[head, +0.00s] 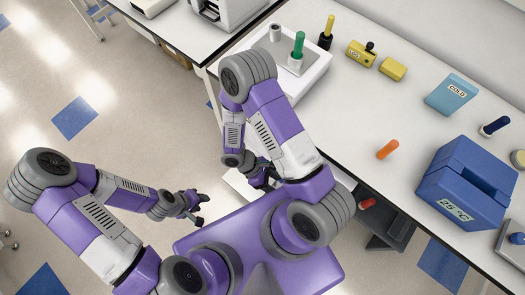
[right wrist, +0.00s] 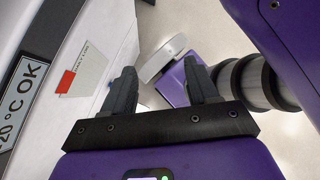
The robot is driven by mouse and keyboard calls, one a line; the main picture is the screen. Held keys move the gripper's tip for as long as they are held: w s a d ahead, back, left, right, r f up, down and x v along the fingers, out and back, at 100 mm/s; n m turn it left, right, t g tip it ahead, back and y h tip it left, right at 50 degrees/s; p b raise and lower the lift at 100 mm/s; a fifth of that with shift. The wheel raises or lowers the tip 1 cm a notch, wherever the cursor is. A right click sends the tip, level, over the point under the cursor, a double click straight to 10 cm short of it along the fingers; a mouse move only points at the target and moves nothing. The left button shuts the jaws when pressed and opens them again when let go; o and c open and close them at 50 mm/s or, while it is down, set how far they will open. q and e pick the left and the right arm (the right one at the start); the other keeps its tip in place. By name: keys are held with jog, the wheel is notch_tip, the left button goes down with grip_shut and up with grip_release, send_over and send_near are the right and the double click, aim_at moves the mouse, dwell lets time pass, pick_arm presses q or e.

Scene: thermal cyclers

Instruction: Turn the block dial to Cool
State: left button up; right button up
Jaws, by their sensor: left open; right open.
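I cannot make out a block dial or a Cool mark in either view. A blue block (head: 468,182) with a slot in its top and a label that seems to read 25 °C stands at the right of the bench in the head view. My left gripper (head: 201,208) is open and empty over the floor, left of my body. My right gripper (head: 266,181) is partly hidden by its arm near the bench's front edge. The right wrist view shows its two fingers (right wrist: 163,88) apart with nothing between them.
A -20 °C OK label (right wrist: 22,105) is close left of my right gripper.

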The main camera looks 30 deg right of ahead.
jog(key=shift+s+a+f+m+y, duration=0.15)
jog(key=shift+a+f+m+y, duration=0.15)
jog(key=shift+a+m+y, duration=0.45)
jog(key=shift+s+a+f+m+y, duration=0.25)
jog(key=shift+a+m+y, duration=0.25)
jog(key=shift+a+y, duration=0.4)
jog(key=shift+s+a+f+m+y, duration=0.1)
jog(key=shift+a+f+m+y, duration=0.2)
jog(key=shift+a+m+y, duration=0.45)
jog(key=shift+a, duration=0.1)
jog(key=w+a+f+m+t+y, duration=0.1)
jog(key=w+m+t+y, duration=0.3)
jog(key=w+m+t, duration=0.3)
jog(key=m, duration=0.3)
jog(key=shift+w+a+m+y, duration=0.2)
jog(key=shift+a+m+y, duration=0.1)
jog(key=shift+a, duration=0.1)
jog(key=shift+f, duration=0.1)
